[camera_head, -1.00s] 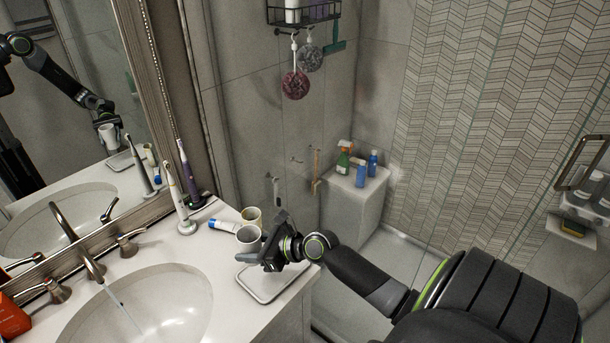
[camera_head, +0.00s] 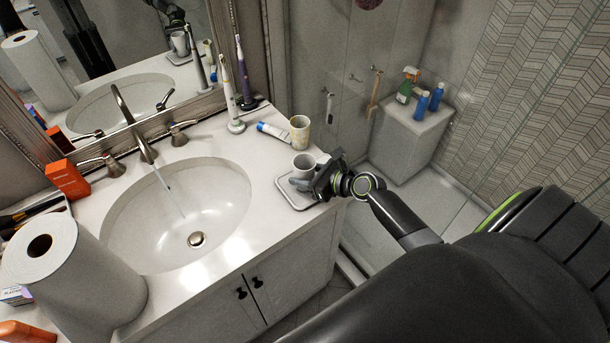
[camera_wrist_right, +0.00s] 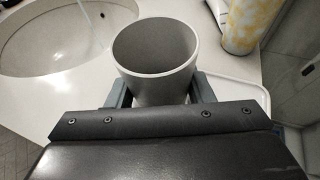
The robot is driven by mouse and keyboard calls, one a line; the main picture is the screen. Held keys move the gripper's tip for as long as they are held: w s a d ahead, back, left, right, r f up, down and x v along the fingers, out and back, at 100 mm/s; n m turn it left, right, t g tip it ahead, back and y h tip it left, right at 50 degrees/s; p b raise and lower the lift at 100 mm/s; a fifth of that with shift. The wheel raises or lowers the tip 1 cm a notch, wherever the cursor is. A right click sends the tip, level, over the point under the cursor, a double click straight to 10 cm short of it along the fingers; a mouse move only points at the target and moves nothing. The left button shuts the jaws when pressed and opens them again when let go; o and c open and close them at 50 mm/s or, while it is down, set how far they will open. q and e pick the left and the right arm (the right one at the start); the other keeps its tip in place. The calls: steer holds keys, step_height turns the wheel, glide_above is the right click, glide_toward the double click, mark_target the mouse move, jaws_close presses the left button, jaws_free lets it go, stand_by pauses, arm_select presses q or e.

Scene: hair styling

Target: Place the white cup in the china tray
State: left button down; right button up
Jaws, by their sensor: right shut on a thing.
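The white cup (camera_head: 304,164) is upright over the back part of the white china tray (camera_head: 298,204) at the right end of the counter. My right gripper (camera_head: 303,182) is shut on the cup from the front right. In the right wrist view, the empty cup (camera_wrist_right: 155,50) stands between the two fingers of my right gripper (camera_wrist_right: 160,92). The tray's rim (camera_wrist_right: 248,88) shows to the right of the cup there. The cup's base is partly hidden, so I cannot tell whether it touches the tray. My left gripper is not in view.
Two electric toothbrushes stand farther back. The sink (camera_head: 180,215) is to the left, with a paper roll (camera_head: 70,270) in front. The counter's right edge is beside the tray.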

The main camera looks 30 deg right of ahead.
steer(key=shift+f, duration=0.2)
steer(key=o, duration=1)
steer(key=shift+r, duration=0.2)
steer(key=v, duration=1.1)
steer(key=shift+s+d+r, duration=0.15)
steer(key=shift+s+r, duration=0.1)
steer(key=shift+s, duration=0.2)
